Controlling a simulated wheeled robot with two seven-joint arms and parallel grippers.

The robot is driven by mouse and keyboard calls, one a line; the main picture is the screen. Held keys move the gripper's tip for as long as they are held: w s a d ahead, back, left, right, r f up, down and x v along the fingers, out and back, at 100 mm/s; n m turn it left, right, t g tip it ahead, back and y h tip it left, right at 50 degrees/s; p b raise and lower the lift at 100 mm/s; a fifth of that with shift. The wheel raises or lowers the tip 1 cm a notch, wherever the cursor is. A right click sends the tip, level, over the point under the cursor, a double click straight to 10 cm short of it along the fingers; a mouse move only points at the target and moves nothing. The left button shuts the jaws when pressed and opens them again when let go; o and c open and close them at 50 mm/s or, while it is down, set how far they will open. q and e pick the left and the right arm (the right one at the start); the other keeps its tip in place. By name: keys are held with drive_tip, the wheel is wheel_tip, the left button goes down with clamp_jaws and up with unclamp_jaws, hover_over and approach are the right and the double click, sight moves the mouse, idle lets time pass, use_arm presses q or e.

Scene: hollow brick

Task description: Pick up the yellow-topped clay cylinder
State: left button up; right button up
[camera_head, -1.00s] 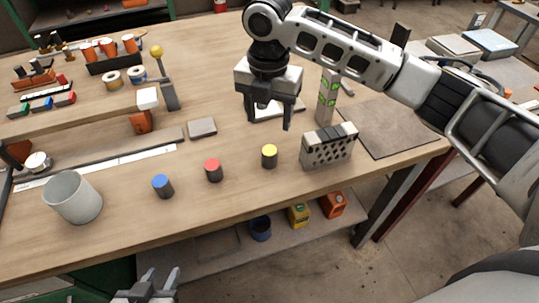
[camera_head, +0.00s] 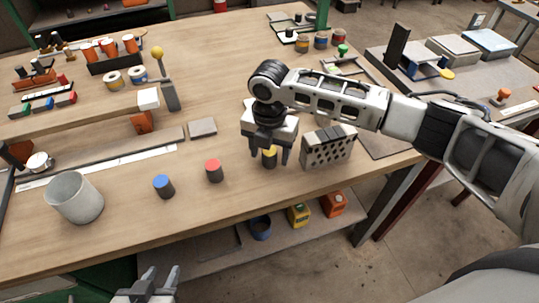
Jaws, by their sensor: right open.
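The yellow-topped clay cylinder (camera_head: 269,158) stands upright on the wooden table, left of the hollow brick (camera_head: 329,147). My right gripper (camera_head: 268,158) points down over it, with its open fingers on the left and right of the cylinder in the picture. I cannot tell whether the fingers touch it. The gripper's body hides part of the yellow top. My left gripper (camera_head: 160,279) is at the bottom edge, below the table front, with its fingers apart and nothing between them.
A red-topped cylinder (camera_head: 214,170) and a blue-topped cylinder (camera_head: 163,186) stand to the left. A grey cup (camera_head: 75,197) stands further left. A small grey block (camera_head: 202,128) lies behind the red-topped cylinder. The table's front strip is clear.

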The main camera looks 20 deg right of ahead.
drive_tip(key=shift+c, duration=0.4)
drive_tip(key=c, duration=1)
drive_tip(key=shift+r, duration=0.15)
drive_tip(key=shift+r, duration=0.55)
drive_tip(key=s+a+r, duration=0.1)
drive_tip(key=s+r, duration=0.3)
drive_tip(key=s+a+r, duration=0.2)
drive_tip(key=s+r, duration=0.1)
drive_tip(key=s, duration=0.1)
drive_tip(key=s+a+r, duration=0.1)
drive_tip(key=s+r, duration=0.3)
drive_tip(key=s, duration=0.1)
drive_tip(key=shift+s+a+r, duration=0.1)
drive_tip(key=shift+a+r, duration=0.2)
drive_tip(key=shift+r, duration=0.05)
